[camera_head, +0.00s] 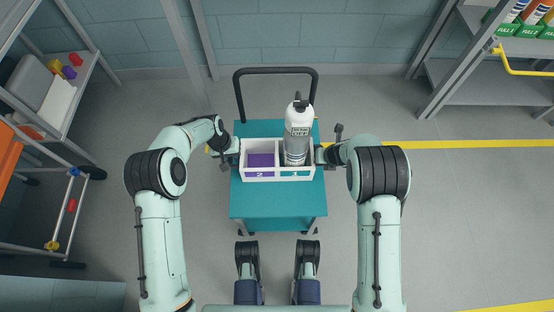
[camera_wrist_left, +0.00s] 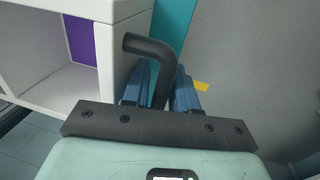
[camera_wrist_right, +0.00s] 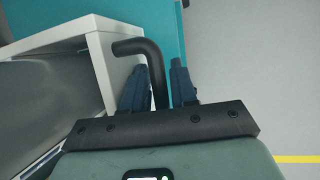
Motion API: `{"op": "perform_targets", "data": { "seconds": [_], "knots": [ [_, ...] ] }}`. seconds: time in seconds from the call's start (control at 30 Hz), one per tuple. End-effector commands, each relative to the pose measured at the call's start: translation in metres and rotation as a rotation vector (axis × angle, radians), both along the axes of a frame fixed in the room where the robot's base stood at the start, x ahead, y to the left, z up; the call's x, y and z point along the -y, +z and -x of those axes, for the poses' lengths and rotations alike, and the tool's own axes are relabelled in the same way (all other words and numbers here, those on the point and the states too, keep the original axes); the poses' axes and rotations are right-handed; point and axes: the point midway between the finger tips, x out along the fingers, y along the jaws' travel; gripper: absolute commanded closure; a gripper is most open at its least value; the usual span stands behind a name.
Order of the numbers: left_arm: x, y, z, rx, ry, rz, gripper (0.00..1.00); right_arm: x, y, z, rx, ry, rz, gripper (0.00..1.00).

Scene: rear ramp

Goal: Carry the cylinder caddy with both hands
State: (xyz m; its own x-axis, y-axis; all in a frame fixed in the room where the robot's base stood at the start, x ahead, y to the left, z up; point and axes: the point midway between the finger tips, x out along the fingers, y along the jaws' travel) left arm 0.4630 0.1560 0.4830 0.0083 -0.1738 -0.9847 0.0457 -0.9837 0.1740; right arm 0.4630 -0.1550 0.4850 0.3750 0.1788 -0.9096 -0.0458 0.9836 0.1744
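The white cylinder caddy (camera_head: 277,174) is over the teal cart in the head view; I cannot tell whether it touches the cart top. Its left compartment shows a purple floor (camera_head: 261,160) and no cylinder. Its right compartment holds an upright white and grey cylinder (camera_head: 298,135) with a black valve. My left gripper (camera_head: 232,150) is shut on the caddy's black left handle (camera_wrist_left: 150,46), which passes between its fingers in the left wrist view. My right gripper (camera_head: 321,154) is shut on the black right handle (camera_wrist_right: 136,47) in the same way.
The teal cart (camera_head: 278,204) has a black push bar (camera_head: 275,70) at its far side. Shelving (camera_head: 62,85) and a wheeled frame (camera_head: 70,210) stand at left. A rack (camera_head: 490,80) with several cylinders stands at right. The grey floor right of the cart is clear.

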Motion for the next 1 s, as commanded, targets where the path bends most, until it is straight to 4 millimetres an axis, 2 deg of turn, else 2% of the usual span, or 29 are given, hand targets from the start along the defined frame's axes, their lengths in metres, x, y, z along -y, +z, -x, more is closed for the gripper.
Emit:
{"op": "perform_targets", "data": {
  "seconds": [0.23,0.27,0.3,0.33,1.0],
  "knots": [
    [0.0001,-0.0005,0.0000,0.000,0.000,0.000,0.73,0.0000,-0.0003,-0.0002,0.000,0.000,0.000,0.73],
    [0.0002,-0.0005,0.0000,0.000,0.000,0.000,0.79,0.0000,-0.0003,-0.0002,0.000,0.000,0.000,0.79],
    [0.0001,-0.0005,0.0000,0.000,0.000,0.000,0.92,-0.0001,-0.0002,-0.0002,0.000,0.000,0.000,0.92],
    [0.0001,-0.0004,0.0000,0.000,0.000,0.000,1.00,0.0000,-0.0003,-0.0002,0.000,0.000,0.000,1.00],
    [0.0000,-0.0002,0.0001,0.000,0.000,0.000,1.00,0.0000,0.0001,-0.0002,0.000,0.000,0.000,1.00]
  ]
}}
